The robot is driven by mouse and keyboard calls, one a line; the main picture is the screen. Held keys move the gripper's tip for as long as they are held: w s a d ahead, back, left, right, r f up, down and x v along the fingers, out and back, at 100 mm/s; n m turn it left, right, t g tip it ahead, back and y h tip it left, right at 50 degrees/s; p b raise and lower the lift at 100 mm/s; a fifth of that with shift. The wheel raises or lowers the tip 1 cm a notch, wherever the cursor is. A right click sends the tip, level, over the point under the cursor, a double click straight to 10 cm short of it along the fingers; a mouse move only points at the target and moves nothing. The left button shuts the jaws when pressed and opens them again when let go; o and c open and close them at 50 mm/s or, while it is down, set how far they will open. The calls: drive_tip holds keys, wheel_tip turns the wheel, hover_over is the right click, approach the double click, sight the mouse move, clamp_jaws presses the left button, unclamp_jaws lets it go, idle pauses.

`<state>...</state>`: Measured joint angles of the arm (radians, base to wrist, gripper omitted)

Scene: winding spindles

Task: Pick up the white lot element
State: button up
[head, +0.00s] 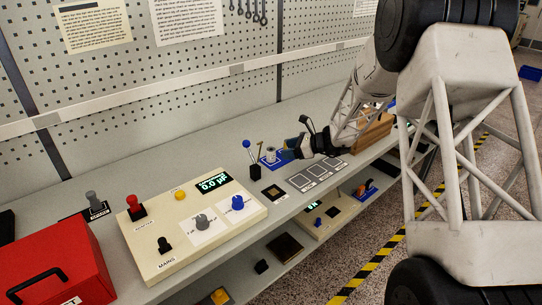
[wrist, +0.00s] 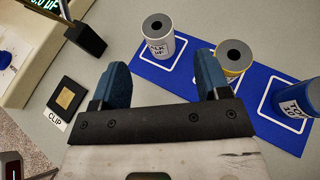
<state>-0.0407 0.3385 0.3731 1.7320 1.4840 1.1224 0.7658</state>
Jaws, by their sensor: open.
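The white lot element (wrist: 160,40) is a short upright cylinder with a grey top, a dark centre hole and a partly readable label. It stands on the blue mat (wrist: 188,78) in the wrist view. It also shows in the head view (head: 270,154), left of my gripper (head: 297,149). In the wrist view my gripper (wrist: 162,80) is open, its blue fingers apart with nothing between them. The white element lies beyond the gap between the fingertips. A yellow element (wrist: 232,58) stands close by the right finger, which partly covers it.
A blue element (wrist: 294,103) stands at the right of the mat. A dark clip pad (wrist: 68,98) lies to the left. A beige control panel (head: 190,228) with knobs and a display and a red box (head: 60,262) stand on the bench. A wooden block (head: 374,134) is right of my gripper.

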sight(272, 152)
drive_tip(key=shift+x, duration=1.25)
drive_tip(key=shift+a, duration=0.1)
drive_tip(key=shift+x, duration=2.5)
drive_tip(key=shift+f, duration=0.1)
drive_tip(key=shift+c, duration=0.3)
drive_tip(key=c, duration=1)
